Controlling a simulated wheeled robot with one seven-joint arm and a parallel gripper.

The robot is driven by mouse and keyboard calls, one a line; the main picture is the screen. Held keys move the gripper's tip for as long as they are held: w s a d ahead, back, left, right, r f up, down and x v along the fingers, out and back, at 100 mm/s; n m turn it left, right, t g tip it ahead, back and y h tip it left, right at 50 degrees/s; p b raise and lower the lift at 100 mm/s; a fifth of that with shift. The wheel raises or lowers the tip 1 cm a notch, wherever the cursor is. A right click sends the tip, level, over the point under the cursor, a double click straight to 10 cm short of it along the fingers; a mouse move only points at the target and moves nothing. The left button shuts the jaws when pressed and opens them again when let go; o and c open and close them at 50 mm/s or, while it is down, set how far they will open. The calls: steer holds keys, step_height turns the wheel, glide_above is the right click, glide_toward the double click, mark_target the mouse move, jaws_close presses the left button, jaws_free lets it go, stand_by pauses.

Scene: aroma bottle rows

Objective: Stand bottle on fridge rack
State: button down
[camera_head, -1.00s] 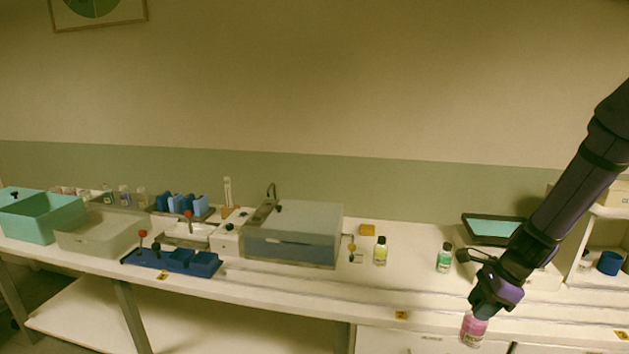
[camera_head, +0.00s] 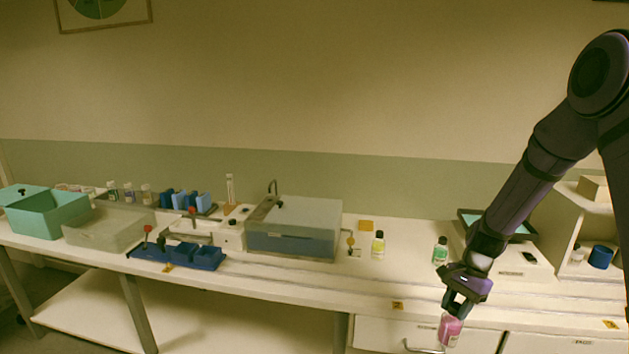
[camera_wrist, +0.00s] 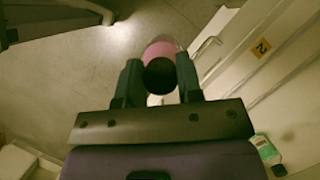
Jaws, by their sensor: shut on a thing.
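My gripper (camera_head: 458,302) is shut on a pink bottle (camera_head: 450,330) and holds it in front of the bench edge, at drawer height. The bottle hangs below the fingers, close to upright in the head view. In the wrist view the pink bottle (camera_wrist: 160,55) shows between the two fingers of my gripper (camera_wrist: 160,85), its dark round cap towards the camera and the floor beyond.
The bench (camera_head: 330,278) runs across the view. A yellow bottle (camera_head: 378,246) and a green bottle (camera_head: 440,252) stand near the arm. A grey-lidded box (camera_head: 295,228), a blue block rack (camera_head: 176,254) and a teal bin (camera_head: 48,213) are further left. White drawers (camera_head: 380,335) lie behind the held bottle.

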steer(key=w+a+f+n+g+h, duration=0.2)
steer(key=w+f+n, duration=0.3)
steer(key=n, duration=0.6)
steer(key=shift+a+f+h, duration=0.55)
steer(key=shift+a+h, duration=0.15)
steer(key=shift+h, duration=0.2)
